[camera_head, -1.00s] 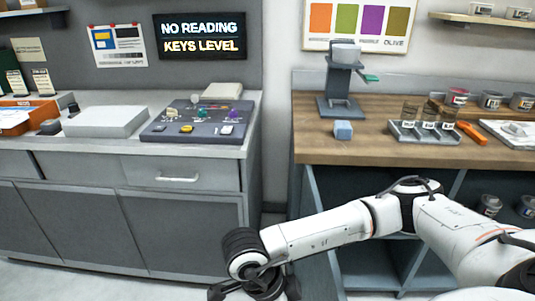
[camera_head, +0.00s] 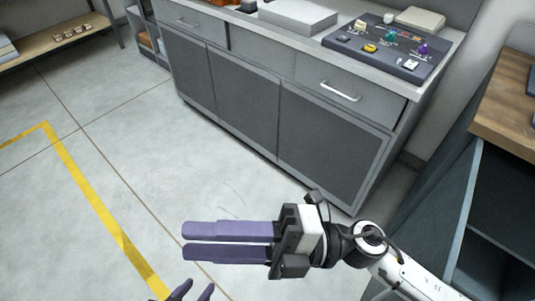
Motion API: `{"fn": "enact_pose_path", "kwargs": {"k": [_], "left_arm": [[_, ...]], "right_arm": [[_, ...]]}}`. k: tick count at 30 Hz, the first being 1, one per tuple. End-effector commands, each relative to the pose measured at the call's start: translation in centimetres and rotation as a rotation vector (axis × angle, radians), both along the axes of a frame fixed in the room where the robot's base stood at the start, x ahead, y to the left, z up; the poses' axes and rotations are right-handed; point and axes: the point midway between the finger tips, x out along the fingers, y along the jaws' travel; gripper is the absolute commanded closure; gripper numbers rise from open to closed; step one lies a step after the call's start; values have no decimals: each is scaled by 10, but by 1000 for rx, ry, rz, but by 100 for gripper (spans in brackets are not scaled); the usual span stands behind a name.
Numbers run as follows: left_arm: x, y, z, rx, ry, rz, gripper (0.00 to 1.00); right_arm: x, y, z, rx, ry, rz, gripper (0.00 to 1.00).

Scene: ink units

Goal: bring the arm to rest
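My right gripper (camera_head: 186,240) reaches in from the lower right, its two long purple fingers pointing left in the air above the floor. My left gripper (camera_head: 195,292) shows only as two purple fingertips at the bottom edge. They stand apart with nothing visible between them, and the rest of it is cut off.
A grey cabinet (camera_head: 235,95) stands beyond the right gripper, with a panel of small coloured items (camera_head: 375,62) on top. A wooden-topped bench (camera_head: 500,110) is at right. The grey floor (camera_head: 90,110) with a yellow line (camera_head: 88,185) is clear at left.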

Motion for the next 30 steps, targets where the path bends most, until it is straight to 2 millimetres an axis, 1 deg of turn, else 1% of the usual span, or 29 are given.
{"fn": "enact_pose_path", "kwargs": {"k": [1, 2, 3, 4, 5, 6, 8, 9, 11, 12, 13, 14, 15, 17, 18, 21, 24, 27, 30], "left_arm": [[0, 0, 8, 0, 0, 0, 63], [0, 0, 10, -1, 0, 1, 63], [0, 0, 12, -1, -1, 1, 63], [0, 0, 14, 0, -1, 1, 63], [0, 0, 16, 0, -1, 1, 63], [0, 1, 18, 0, -1, 1, 63], [0, 1, 20, 0, -1, 1, 63], [0, 1, 22, 0, -1, 1, 63], [0, 1, 25, -1, -1, 2, 63], [0, 1, 26, -1, -1, 2, 63], [0, 1, 27, 0, -1, 3, 63], [0, 1, 28, 0, -1, 3, 63], [0, 1, 29, 0, -1, 3, 63], [0, 1, 31, 0, -1, 3, 63], [0, 1, 32, 0, -1, 3, 63], [0, 2, 33, 1, 0, 4, 63], [0, 2, 33, 1, 0, 4, 63], [0, 2, 33, 1, 0, 4, 63], [0, 2, 33, 1, 0, 4, 63]], "right_arm": [[34, -9, 11, 92, 165, -162, 69], [56, -19, 12, 138, 257, -256, 69], [81, -35, 5, 188, 384, -376, 69], [98, -49, -4, 218, 475, -462, 69], [112, -64, -16, 241, 564, -544, 69], [127, -84, -35, 266, 682, -647, 69], [138, -113, -70, 290, 850, -785, 69], [141, -132, -94, 299, 956, -870, 69], [136, -159, -132, 304, 1114, -986, 69], [128, -175, -158, 304, 1217, -1056, 69], [120, -185, -176, 301, 1290, -1104, 69], [111, -195, -193, 296, 1360, -1150, 69], [97, -207, -215, 290, 1449, -1202, 69], [76, -221, -242, 278, 1568, -1269, 69], [62, -228, -256, 270, 1637, -1305, 69], [32, -240, -282, 252, 1767, -1368, 69], [14, -245, -296, 239, 1839, -1400, 69], [8, -247, -300, 236, 1866, -1409, 69], [7, -247, -301, 234, 1867, -1410, 69]]}}
